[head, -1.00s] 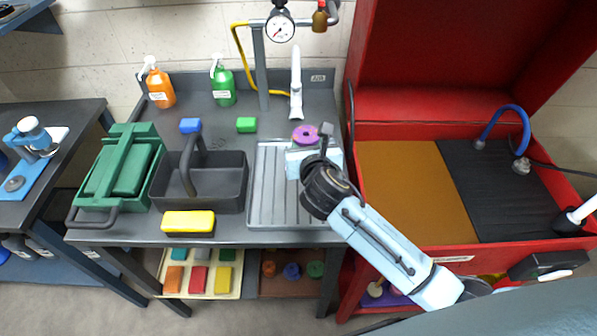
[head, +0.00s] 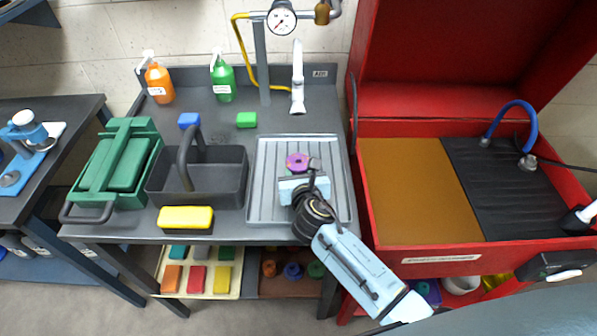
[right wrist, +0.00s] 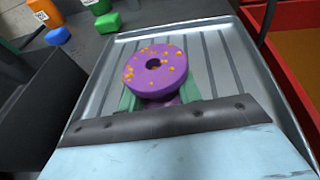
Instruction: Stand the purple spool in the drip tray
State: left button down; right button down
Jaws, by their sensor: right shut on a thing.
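The purple spool (head: 297,161), with orange specks on its round top, is in my right gripper (head: 304,176). In the right wrist view the spool (right wrist: 156,71) stands upright with its holed face up, and the green fingers of my right gripper (right wrist: 160,101) are shut around its lower part. The spool is over the middle of the grey ribbed drip tray (head: 262,190). The tray's rim and ribs (right wrist: 222,60) surround it in the right wrist view. I cannot tell whether its base touches the tray. My left gripper is not in view.
A dark caddy (head: 225,188) stands left of the tray, with a yellow sponge (head: 186,218) in front. A tap (head: 298,80) rises behind the tray. The red cabinet wall (head: 362,195) borders it on the right. Tray space left of the spool is clear.

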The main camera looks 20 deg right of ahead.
jog(key=shift+r, duration=0.2)
jog(key=c, duration=1.4)
grip_release()
jog(key=shift+f, duration=0.25)
jog(key=shift+c, duration=0.2)
jog(key=o, duration=0.5)
jog(key=shift+r, duration=0.25)
jog(key=p+v, duration=0.2)
jog(key=v, duration=1)
jog(key=shift+f, duration=0.1)
